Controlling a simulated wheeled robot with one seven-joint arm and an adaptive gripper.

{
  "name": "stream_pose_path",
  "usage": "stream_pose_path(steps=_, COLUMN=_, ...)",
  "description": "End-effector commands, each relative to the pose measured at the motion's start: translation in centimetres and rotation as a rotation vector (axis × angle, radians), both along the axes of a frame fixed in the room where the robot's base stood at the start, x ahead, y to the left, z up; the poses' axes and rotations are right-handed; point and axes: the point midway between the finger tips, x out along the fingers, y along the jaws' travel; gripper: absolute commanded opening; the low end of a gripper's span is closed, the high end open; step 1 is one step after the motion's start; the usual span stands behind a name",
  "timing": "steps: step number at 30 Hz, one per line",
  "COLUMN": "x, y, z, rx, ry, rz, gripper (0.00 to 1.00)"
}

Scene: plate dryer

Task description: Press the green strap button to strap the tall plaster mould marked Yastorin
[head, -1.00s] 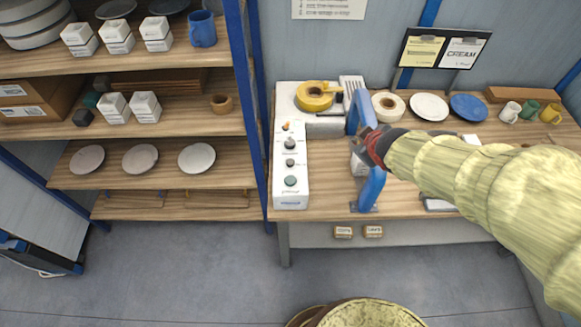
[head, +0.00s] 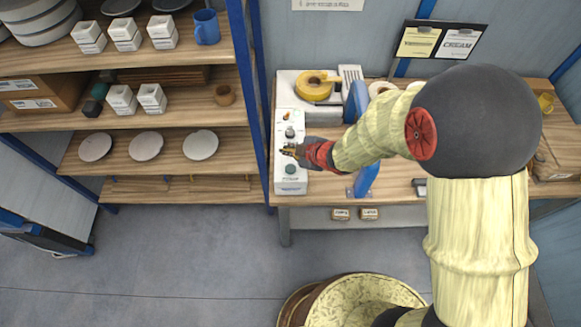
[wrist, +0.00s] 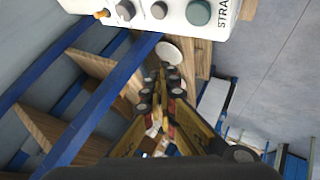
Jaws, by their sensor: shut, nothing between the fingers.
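The white control panel (head: 291,185) stands upright-long at the left end of the bench, with several knobs. Its green button (head: 290,169) is near the front end. In the wrist view the panel (wrist: 228,35) is at the top, with the green button (wrist: 198,12) beside lettering that begins "STRA". My gripper (head: 287,151) is shut and empty over the panel, just behind the green button in the head view. The wrist view shows its fingers (wrist: 163,78) together, apart from the button. The blue strapping arch (head: 366,180) is partly behind my arm. I cannot make out the mould marked Yastorin.
A yellow tape roll (head: 313,86) lies behind the panel. A blue-posted shelf (head: 252,100) with small white blocks and plates stands close on the left. Two small labelled blocks (head: 341,214) sit below the bench top.

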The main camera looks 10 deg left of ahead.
Motion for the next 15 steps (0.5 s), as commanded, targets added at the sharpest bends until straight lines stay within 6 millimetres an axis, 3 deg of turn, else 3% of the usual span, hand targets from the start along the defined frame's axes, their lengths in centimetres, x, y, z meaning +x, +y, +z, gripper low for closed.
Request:
stream_pose_path(steps=8, x=0.0, y=0.0, z=-2.1, rx=-0.001, ry=0.000, rz=-0.001, gripper=0.00)
stream_pose_path(steps=15, x=0.0, y=0.0, z=-5.3, rx=0.000, ry=0.000, rz=-0.002, gripper=0.00)
